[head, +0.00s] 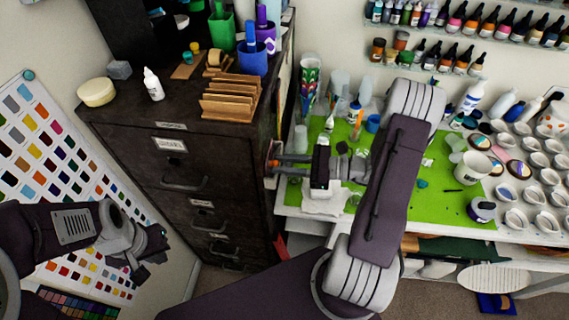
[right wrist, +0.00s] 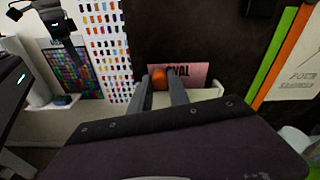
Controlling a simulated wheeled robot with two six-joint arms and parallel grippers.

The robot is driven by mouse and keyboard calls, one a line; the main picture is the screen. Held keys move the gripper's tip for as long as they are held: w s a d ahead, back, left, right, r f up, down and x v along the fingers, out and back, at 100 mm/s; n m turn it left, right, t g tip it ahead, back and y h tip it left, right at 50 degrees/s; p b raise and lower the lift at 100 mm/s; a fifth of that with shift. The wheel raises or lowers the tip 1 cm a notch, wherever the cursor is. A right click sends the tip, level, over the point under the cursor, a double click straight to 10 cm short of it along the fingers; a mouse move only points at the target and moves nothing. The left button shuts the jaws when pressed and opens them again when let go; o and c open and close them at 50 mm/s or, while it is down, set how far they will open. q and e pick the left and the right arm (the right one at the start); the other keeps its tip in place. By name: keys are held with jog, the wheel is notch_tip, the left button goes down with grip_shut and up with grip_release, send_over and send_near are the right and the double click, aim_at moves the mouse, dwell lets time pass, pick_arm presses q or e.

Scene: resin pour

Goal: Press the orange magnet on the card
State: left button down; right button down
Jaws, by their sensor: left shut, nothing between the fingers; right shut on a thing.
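The orange magnet (right wrist: 160,77) is between the fingertips of my right gripper (right wrist: 162,86) in the right wrist view. My right gripper is shut on it. The pink card (right wrist: 190,73), with dark lettering partly hidden by the fingers, is against the dark cabinet side just behind the magnet. I cannot tell whether the magnet touches the card. In the head view my right gripper (head: 273,160) is beside the cabinet's right side, and the card is hardly visible. My left gripper (head: 141,272) is shut and empty at the lower left, in front of the colour chart.
The dark filing cabinet (head: 160,205) bears bottles, cups and a wooden rack (head: 232,98). The bench with a green mat (head: 435,190) lies to its right, crowded with cups and bottles. A colour chart (head: 50,150) stands at the left.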

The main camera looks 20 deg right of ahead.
dwell(0.3)
jog(key=c, duration=0.7)
grip_release()
jog(key=v, duration=0.4)
jog(key=f+v, duration=0.1)
jog(key=v, duration=0.2)
jog(key=shift+d+r+p, duration=0.1)
jog(key=shift+d+p, duration=0.1)
jog(key=shift+p, duration=0.15)
jog(key=shift+a, duration=0.15)
